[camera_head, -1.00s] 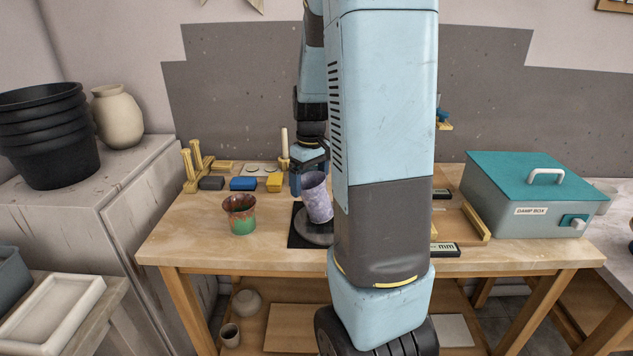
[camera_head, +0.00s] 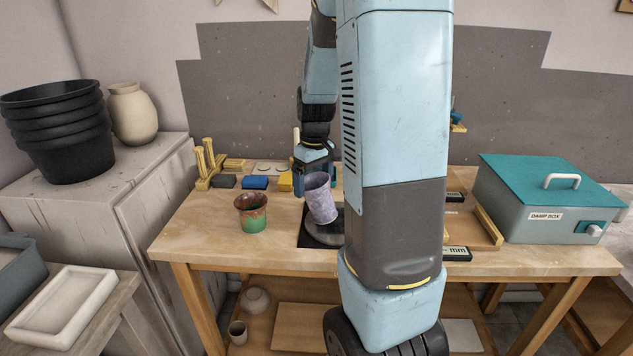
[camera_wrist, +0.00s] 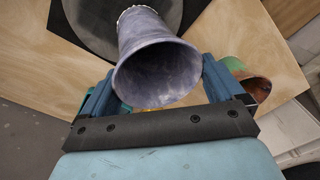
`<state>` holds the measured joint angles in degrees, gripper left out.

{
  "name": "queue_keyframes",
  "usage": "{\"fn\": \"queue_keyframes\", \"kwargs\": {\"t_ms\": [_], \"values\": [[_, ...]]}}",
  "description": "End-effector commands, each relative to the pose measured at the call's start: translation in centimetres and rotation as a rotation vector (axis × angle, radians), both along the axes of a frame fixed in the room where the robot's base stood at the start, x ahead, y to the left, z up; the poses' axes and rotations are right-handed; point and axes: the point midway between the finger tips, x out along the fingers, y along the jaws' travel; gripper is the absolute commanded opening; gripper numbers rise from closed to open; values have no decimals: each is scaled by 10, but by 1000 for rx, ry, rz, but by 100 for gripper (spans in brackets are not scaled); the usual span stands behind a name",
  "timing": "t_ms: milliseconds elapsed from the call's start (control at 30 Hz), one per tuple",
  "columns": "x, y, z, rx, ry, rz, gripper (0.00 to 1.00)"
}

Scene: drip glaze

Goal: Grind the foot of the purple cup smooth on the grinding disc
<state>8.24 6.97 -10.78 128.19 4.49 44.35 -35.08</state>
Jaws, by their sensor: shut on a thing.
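The purple cup (camera_head: 320,201) is tilted, its rim up and leaning left, its narrow foot end down over the grinding disc (camera_head: 325,232). My gripper (camera_head: 316,180) is shut on the cup, one blue finger on each side. In the wrist view my gripper (camera_wrist: 158,86) holds the purple cup (camera_wrist: 155,70) with its open mouth toward the camera. Its foot points at the dark grinding disc (camera_wrist: 85,25). I cannot tell whether the foot touches the disc. My arm hides the disc's right part in the head view.
A red-and-green cup (camera_head: 251,215) stands left of the disc. The damp box (camera_head: 548,205) stands at the right. The table's front left (camera_head: 195,237) is clear.

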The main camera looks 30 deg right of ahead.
Motion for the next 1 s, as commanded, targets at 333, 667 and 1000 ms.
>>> {"fn": "queue_keyframes", "kwargs": {"t_ms": [333,667,1000], "values": [[-2,-4,-1,0,0,-2,46],[-15,-22,0,0,0,-2,46],[-17,-25,-2,0,0,-1,46]]}}
